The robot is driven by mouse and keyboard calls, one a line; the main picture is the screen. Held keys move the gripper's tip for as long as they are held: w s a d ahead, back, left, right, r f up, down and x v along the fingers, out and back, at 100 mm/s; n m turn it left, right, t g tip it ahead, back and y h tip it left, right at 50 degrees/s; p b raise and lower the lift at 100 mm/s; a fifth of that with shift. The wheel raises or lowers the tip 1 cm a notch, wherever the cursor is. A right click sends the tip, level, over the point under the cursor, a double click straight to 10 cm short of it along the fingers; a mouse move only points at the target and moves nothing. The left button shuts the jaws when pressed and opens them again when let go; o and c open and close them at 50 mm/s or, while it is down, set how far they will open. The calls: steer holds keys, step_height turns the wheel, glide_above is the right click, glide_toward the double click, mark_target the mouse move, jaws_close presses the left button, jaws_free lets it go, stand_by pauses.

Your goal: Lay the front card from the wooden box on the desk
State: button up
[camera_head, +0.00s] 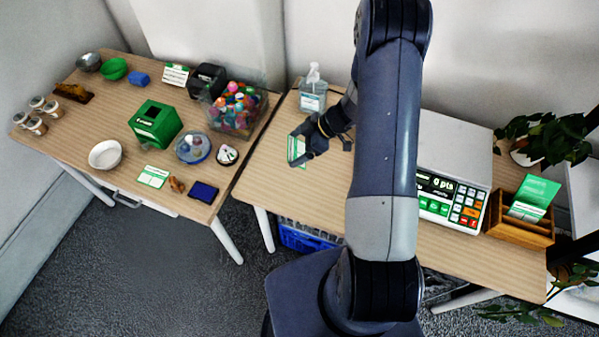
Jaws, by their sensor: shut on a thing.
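My gripper (306,143) is over the left part of the right desk (262,178), shut on a green and white card (296,150). The card is partly hidden by the fingers, and I cannot tell whether it touches the desk top. The wooden box (518,233) stands at the desk's right end with green cards (535,192) sticking up in it. My arm hides the middle of the desk.
A sanitizer bottle (312,92) stands behind my gripper. A scale with a keypad (452,200) is beside the box, and a plant (550,140) leans in at right. The left table (75,135) holds a clear bin of bottles (235,110), a green box (155,123) and a white bowl (105,155).

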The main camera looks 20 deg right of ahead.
step_height(320, 180, down, 6)
steer(key=b, duration=0.7)
steer(key=shift+f, duration=0.25)
steer(key=shift+f+b, duration=0.9)
steer(key=shift+f, duration=0.7)
steer(key=o, duration=0.7)
steer(key=w+a+r+p, duration=0.1)
steer(key=a+r+p, duration=0.4)
steer(key=a+p, duration=0.1)
steer(key=shift+w, duration=0.3)
